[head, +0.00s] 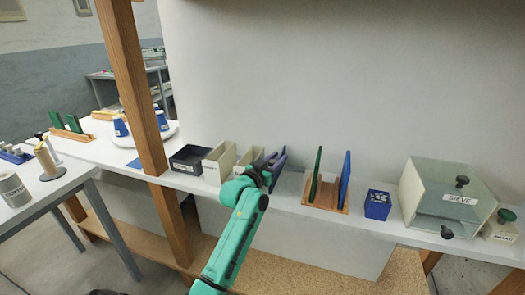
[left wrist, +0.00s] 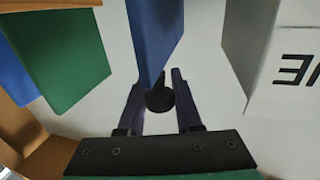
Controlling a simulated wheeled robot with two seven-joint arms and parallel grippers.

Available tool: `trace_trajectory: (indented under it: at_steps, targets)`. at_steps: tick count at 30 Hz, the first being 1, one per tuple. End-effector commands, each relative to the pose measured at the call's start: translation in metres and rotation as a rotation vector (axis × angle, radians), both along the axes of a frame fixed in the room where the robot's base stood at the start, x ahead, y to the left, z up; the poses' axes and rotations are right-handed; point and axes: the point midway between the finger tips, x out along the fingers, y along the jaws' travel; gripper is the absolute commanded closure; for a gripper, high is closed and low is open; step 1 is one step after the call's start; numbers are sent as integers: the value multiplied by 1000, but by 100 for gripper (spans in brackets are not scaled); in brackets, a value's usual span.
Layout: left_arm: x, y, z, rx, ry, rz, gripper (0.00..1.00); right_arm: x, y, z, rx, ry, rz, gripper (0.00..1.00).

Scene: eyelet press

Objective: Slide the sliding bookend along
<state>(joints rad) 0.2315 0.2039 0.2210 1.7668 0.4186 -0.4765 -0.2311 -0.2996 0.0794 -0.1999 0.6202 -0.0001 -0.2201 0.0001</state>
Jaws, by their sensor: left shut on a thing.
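In the left wrist view a blue upright plate (left wrist: 154,38), which I take for the sliding bookend, stands between the fingers, with a round black knob (left wrist: 160,98) at its near end. My left gripper (head: 268,164) is shut on the knob, one dark finger on each side; it also shows in the left wrist view (left wrist: 158,105). In the head view the gripper is at the shelf, right of the cream holders, and hides most of what it holds. My right gripper is not in view.
Left of the gripper stand cream holders (head: 220,160) and a dark tray (head: 188,158). To its right a wooden rack (head: 327,196) holds a green and a blue panel; a blue box (head: 377,204) and a sieve box (head: 440,195) follow. A short stretch of shelf before the rack is free.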

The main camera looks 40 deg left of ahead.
Motion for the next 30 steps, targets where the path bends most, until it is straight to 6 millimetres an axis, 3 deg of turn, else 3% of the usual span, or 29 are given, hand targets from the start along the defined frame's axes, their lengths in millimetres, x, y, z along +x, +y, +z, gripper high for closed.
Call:
trace_trajectory:
  at_steps: [1,6,16,17,19,30]
  targets:
    - [5,-14,4,-6,6,-4,100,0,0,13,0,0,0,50]
    - [13,-40,1,-3,5,-3,100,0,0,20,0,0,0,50]
    - [15,-44,-1,-2,4,-5,100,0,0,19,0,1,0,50]
    - [15,-45,-2,-2,4,-5,63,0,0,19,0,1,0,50]
    - [15,-45,-2,-2,4,-5,37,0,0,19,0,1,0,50]
    - [12,-43,-1,0,2,-2,37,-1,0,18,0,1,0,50]
